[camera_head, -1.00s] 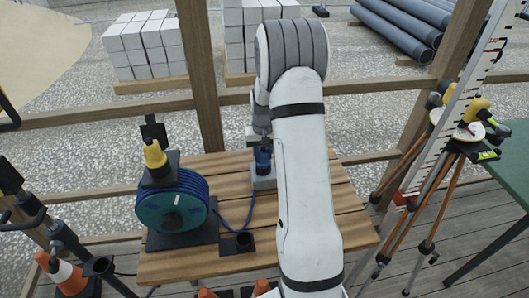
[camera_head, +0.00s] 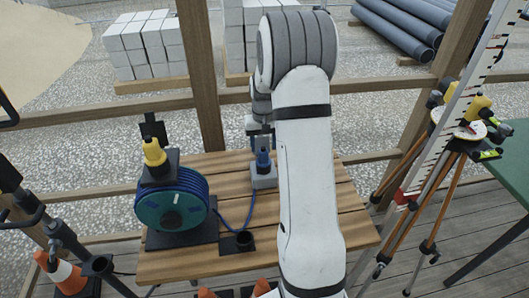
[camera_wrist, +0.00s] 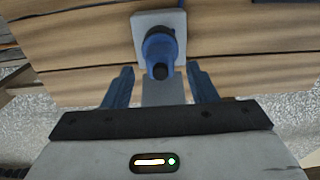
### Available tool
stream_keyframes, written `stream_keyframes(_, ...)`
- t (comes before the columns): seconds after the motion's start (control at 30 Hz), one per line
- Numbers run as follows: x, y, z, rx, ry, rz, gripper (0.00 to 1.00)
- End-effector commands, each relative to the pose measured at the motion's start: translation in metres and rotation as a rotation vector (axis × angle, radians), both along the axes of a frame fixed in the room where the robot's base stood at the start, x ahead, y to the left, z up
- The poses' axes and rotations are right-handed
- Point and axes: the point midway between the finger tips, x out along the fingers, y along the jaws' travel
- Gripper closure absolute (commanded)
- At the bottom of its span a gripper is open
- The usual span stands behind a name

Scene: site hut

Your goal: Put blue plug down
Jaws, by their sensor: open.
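The blue plug (camera_head: 263,158) stands upright on a small grey block (camera_head: 264,179) on the wooden table. A blue cable runs from it toward the reel. In the wrist view the blue plug (camera_wrist: 160,52) sits on the grey block (camera_wrist: 149,17), just beyond the fingertips. My gripper (camera_wrist: 159,68) is open and empty, its two blue-grey fingers apart with the plug's near end in front of the gap. In the head view my gripper (camera_head: 260,138) is partly hidden behind my arm, just behind and above the plug.
A small black holder (camera_head: 243,240) is at the reel's right. A tripod (camera_head: 418,200) and levelling staff (camera_head: 440,115) stand to the right.

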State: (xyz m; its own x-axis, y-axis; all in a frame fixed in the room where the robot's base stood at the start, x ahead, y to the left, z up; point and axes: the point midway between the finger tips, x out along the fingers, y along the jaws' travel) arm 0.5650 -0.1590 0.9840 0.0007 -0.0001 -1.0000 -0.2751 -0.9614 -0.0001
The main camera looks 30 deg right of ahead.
Motion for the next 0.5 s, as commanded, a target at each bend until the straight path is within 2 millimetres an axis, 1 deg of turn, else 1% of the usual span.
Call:
stream_keyframes(0.03,0.001,0.0,0.011,-0.002,-0.007,0.0,0.48)
stream_keyframes(0.1,0.001,0.0,0.027,-0.001,-0.005,0.0,0.48)
stream_keyframes(0.3,0.0,-0.001,0.064,-0.001,-0.004,-0.001,0.48)
stream_keyframes(0.5,-0.002,0.001,0.082,-0.001,-0.003,0.001,0.48)
